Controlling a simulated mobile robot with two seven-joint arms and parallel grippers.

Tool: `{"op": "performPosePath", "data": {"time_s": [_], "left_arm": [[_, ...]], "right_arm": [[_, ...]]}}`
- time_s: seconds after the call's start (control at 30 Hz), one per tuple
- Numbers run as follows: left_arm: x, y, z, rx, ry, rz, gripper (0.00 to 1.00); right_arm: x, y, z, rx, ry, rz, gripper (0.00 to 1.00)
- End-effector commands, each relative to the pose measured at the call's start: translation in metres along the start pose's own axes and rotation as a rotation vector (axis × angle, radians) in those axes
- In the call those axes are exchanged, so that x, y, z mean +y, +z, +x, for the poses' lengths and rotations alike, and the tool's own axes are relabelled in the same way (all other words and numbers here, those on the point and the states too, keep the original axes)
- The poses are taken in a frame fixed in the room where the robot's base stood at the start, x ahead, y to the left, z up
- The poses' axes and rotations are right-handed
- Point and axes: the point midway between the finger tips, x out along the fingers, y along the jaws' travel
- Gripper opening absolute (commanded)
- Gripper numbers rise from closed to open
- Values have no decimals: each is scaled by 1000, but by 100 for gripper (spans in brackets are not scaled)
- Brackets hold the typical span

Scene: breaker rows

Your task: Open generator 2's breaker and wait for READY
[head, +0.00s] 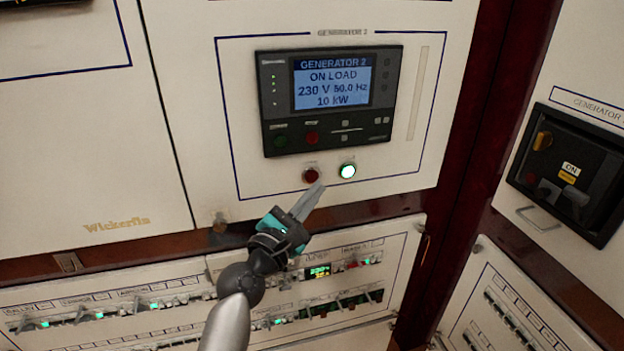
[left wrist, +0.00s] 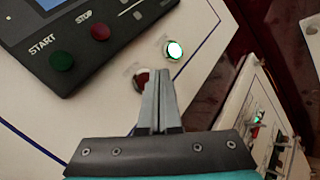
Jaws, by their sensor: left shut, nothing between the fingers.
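The generator 2 controller (head: 331,130) is a dark panel with a lit screen (head: 332,83) reading "GENERATOR 2, ON LOAD, 230 V 50.0 Hz 10 kW". Below it are a red button (head: 311,175), unlit, and a button lit white-green (head: 348,170). My left gripper (head: 314,190) is shut and empty, its tips just below the red button. In the left wrist view the fingers (left wrist: 157,92) partly cover the red button (left wrist: 141,78); I cannot tell whether they touch it. The lit button (left wrist: 174,50) is clear to their right. My right gripper is not in view.
Green START (left wrist: 62,61) and red STOP (left wrist: 100,30) buttons sit on the controller. A black breaker unit (head: 569,172) marked ON, under a generator label, is on the right-hand cabinet.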

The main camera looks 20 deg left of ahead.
Motion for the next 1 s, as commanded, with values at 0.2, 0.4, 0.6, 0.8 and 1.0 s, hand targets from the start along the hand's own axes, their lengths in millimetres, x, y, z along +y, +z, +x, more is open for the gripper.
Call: {"op": "performPosePath", "data": {"time_s": [0.2,0.4,0.6,0.8,1.0], "left_arm": [[4,-3,5,0,0,-1,0],[4,-3,5,0,0,-1,0],[4,-3,5,0,0,-1,0],[4,-3,5,0,0,-1,0],[4,-3,5,0,0,-1,0]], "right_arm": [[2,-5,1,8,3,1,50],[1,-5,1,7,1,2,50],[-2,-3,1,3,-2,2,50],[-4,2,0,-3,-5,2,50],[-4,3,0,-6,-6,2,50]]}}
